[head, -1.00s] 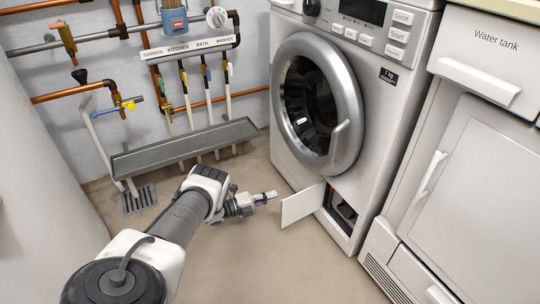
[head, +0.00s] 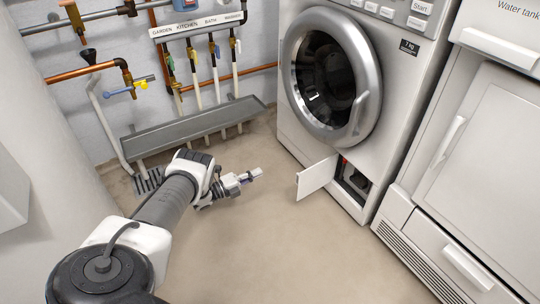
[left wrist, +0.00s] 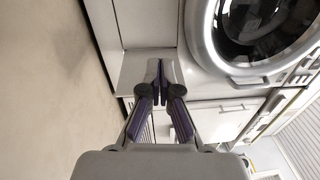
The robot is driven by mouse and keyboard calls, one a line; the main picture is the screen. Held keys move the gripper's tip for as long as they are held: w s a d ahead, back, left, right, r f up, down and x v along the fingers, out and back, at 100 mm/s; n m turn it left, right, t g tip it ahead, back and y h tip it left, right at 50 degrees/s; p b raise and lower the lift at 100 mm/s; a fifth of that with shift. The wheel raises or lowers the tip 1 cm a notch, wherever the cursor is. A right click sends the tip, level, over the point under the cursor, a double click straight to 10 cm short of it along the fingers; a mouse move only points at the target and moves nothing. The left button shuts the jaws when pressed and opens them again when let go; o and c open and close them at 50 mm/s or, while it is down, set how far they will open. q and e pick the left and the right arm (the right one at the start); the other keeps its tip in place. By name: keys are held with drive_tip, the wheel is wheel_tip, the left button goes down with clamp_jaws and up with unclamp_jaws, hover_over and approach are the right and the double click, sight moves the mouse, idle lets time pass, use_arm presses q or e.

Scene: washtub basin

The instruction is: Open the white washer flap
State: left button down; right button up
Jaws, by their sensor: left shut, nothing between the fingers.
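The white washer flap (head: 317,178) at the bottom front of the washing machine (head: 290,115) stands swung open to the left. The opening (head: 352,183) behind it shows dark and red parts inside. My left gripper (head: 253,175) is shut and empty, to the left of the flap and apart from it, above the floor. In the left wrist view the closed fingers (left wrist: 160,78) point toward the white washer front, with the round door (left wrist: 265,30) at upper right. My right gripper is not in view.
A white cabinet (head: 480,150) marked "Water tank" stands right of the washer. Copper and white pipes, labelled valves and a grey trough (head: 195,126) line the wall at left. The floor (head: 290,250) in front of the washer is clear.

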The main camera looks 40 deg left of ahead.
use_arm(q)
drive_tip(key=s+d+n+y+p, duration=0.4)
drive_tip(key=s+d+y+p, duration=0.15)
drive_tip(key=d, duration=0.65)
drive_tip(key=w+d+f+b, duration=0.1)
drive_tip(key=w+b, duration=0.4)
drive_tip(key=w, duration=0.5)
drive_tip(key=shift+w+t, duration=0.15)
drive_tip(key=shift+t, duration=0.15)
